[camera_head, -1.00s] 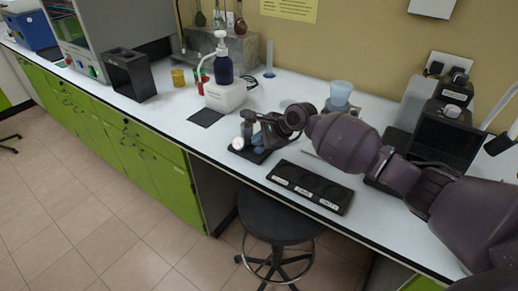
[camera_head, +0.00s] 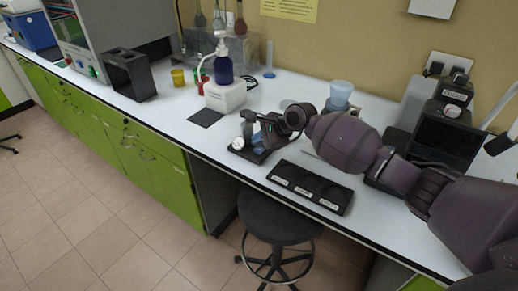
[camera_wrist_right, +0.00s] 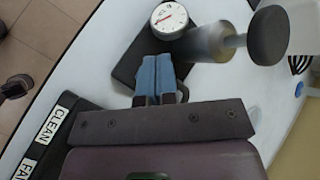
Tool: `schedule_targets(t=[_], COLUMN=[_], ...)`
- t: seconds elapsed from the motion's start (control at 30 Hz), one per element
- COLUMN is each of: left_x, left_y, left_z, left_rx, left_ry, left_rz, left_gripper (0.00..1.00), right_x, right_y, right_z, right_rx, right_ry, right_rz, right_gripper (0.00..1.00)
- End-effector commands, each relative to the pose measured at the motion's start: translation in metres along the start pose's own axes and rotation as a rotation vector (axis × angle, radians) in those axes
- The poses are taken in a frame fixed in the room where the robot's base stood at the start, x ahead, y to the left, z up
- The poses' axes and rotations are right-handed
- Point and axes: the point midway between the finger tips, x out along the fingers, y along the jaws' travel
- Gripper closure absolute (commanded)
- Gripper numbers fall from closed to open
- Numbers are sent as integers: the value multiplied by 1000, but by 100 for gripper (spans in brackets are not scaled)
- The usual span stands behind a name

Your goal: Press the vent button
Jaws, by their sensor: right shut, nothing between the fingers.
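A small device with a dark base (camera_wrist_right: 128,62), a round white dial gauge (camera_wrist_right: 168,20) and a metal cylinder (camera_wrist_right: 205,42) topped by a black knob (camera_wrist_right: 268,36) stands near the bench's front edge. Its gauge also shows in the head view (camera_head: 238,144). My right gripper (camera_wrist_right: 155,72) is shut and empty, its blue fingers over the base, beside the cylinder and just below the gauge in the wrist view. In the head view the right gripper (camera_head: 262,138) is just right of the gauge. I cannot make out the vent button; the fingers may hide it. My left gripper is out of view.
A black labelled tray (camera_head: 311,187) lies at the bench's front edge, right of the device. A white unit with a blue bottle (camera_head: 224,70) stands behind left. A light blue cup (camera_head: 341,94) stands behind my right arm. A black stool (camera_head: 279,217) is below.

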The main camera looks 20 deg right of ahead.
Motion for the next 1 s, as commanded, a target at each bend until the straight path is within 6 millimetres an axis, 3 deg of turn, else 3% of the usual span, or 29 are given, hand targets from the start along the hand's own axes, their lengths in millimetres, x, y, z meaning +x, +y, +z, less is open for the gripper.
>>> schedule_targets(t=[0.47,1.0], left_x=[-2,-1], left_y=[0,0], left_z=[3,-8], left_rx=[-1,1], left_ry=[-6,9], left_rz=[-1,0], left_gripper=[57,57], right_x=[0,6], right_y=[0,4], right_z=[0,-4], right_rx=[0,0], right_ry=[0,0], right_rz=[0,0], right_gripper=[100,100])
